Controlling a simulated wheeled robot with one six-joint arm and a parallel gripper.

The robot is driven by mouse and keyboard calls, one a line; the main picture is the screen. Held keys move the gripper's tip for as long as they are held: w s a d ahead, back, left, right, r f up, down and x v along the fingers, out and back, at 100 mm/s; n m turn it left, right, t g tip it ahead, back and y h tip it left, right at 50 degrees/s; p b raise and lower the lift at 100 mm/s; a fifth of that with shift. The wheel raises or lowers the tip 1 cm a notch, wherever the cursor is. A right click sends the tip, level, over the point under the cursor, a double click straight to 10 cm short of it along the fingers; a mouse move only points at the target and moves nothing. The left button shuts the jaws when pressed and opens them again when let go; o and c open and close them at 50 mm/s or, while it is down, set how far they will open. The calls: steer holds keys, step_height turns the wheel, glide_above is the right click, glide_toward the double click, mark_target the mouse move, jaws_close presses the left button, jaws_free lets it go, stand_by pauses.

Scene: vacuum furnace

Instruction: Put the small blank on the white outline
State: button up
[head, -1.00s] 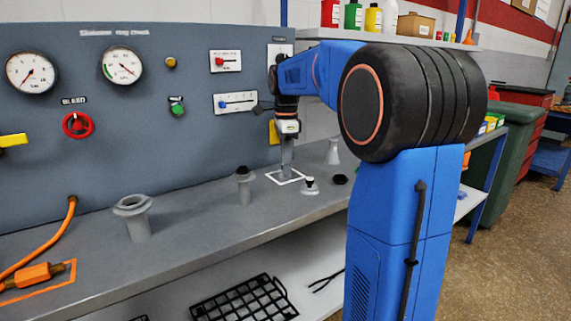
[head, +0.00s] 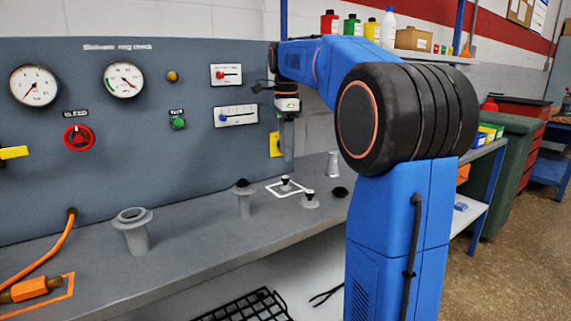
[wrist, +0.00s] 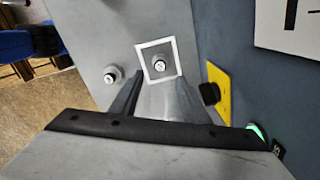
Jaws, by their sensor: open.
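A tall port with a dark top (head: 243,200) and an open flanged port (head: 133,232) stand to the left. A black cap (head: 340,191) and a pale cone-shaped piece (head: 333,163) are at the right. The gauge panel (head: 150,130) rises close behind.

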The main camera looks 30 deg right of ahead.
steer(key=shift+r, duration=1.4)
